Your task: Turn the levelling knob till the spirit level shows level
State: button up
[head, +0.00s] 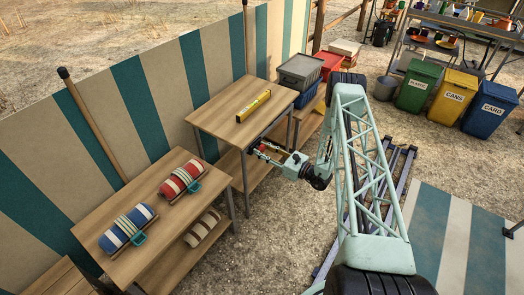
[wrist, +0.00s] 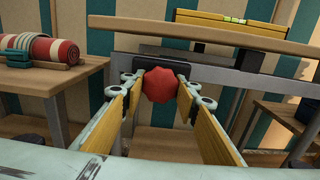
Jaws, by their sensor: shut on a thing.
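The red, faceted levelling knob (wrist: 160,85) sits on a dark mount at the front of the small wooden table (head: 215,118). My gripper (wrist: 160,88) is shut on the knob, one finger at each side; in the head view my gripper (head: 264,152) is at the table's front edge and mostly hides the knob. The yellow spirit level (head: 253,106) lies on the tabletop; it also shows in the wrist view (wrist: 205,19), above and right of the knob. The tabletop slants down to the right in the wrist view. The bubble is too small to read.
A lower table (head: 150,197) with rolled striped blankets (head: 181,179) stands at the left. Stacked crates (head: 301,72) stand behind the small table, against a striped windbreak (head: 140,100). Green, yellow and blue bins (head: 453,96) stand at the back right.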

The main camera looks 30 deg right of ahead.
jog(key=shift+n, duration=0.5)
jog(key=n+b, duration=0.1)
jog(key=n, duration=0.4)
jog(key=n+b, duration=0.1)
jog(key=n, duration=0.5)
jog(key=shift+d+b, duration=0.1)
jog(key=shift+b, duration=0.2)
jog(key=n+b, duration=0.1)
jog(key=n, duration=0.5)
jog(key=shift+r, duration=0.1)
jog(key=n+b, duration=0.1)
jog(key=n, duration=0.4)
jog(key=shift+r+n, duration=0.1)
jog(key=shift+n, duration=0.3)
jog(key=o, duration=0.8)
jog(key=shift+o, duration=0.2)
